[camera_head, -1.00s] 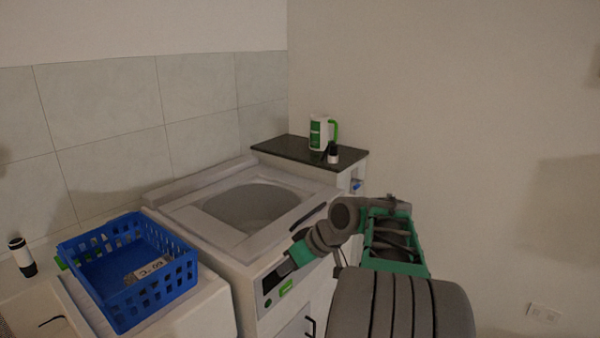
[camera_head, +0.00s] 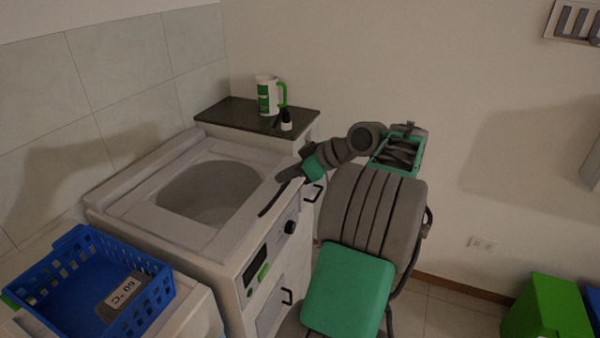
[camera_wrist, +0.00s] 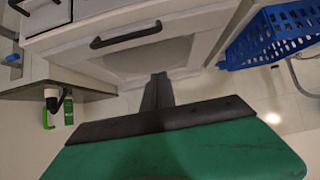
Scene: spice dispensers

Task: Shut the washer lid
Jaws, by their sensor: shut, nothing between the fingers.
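The white top-loading washer (camera_head: 228,235) stands left of my arm in the head view. Its lid frame (camera_head: 135,212) lies low across the top, around a grey oval window or opening (camera_head: 205,190). Whether the lid is fully down cannot be told. A dark handle (camera_head: 268,207) runs along the front edge, and a dark handle also shows in the wrist view (camera_wrist: 125,36). My gripper (camera_head: 288,176) is shut and empty close to the handle's far end. In the wrist view its fingers (camera_wrist: 157,78) point toward the white surface, apart from the handle. Contact is unclear in the head view.
A blue basket (camera_head: 150,292) stands on the unit left of the washer. Green (camera_head: 545,310) and blue bins stand on the floor at right. The floor between is clear.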

